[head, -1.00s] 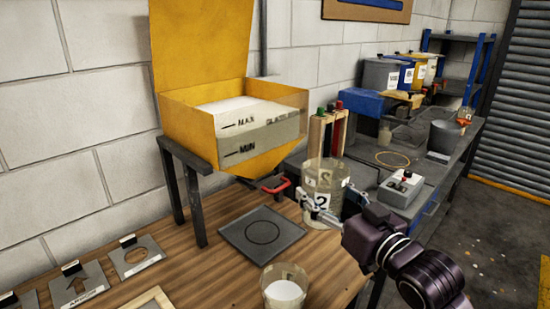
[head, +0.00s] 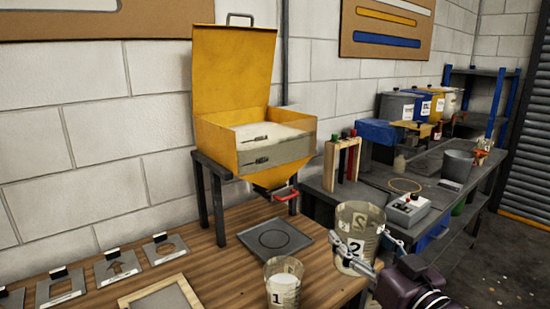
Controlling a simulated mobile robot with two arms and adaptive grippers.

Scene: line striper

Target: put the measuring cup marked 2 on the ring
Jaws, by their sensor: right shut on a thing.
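The measuring cup marked 2 (head: 360,225) is clear and looks empty. My right gripper (head: 359,255) is shut on it and holds it upright at the right edge of the wooden table. The ring is a dark circle on a grey plate (head: 247,242), which lies on the table below the yellow hopper, left of the cup. The cup is apart from the plate. My left gripper is not in view.
A measuring cup marked 1 (head: 283,286) with white contents stands near the table's front. The yellow hopper (head: 215,140) with a red handle (head: 286,196) stands on dark legs behind the plate. Stencil plates (head: 118,265) and a frame (head: 165,296) lie to the left.

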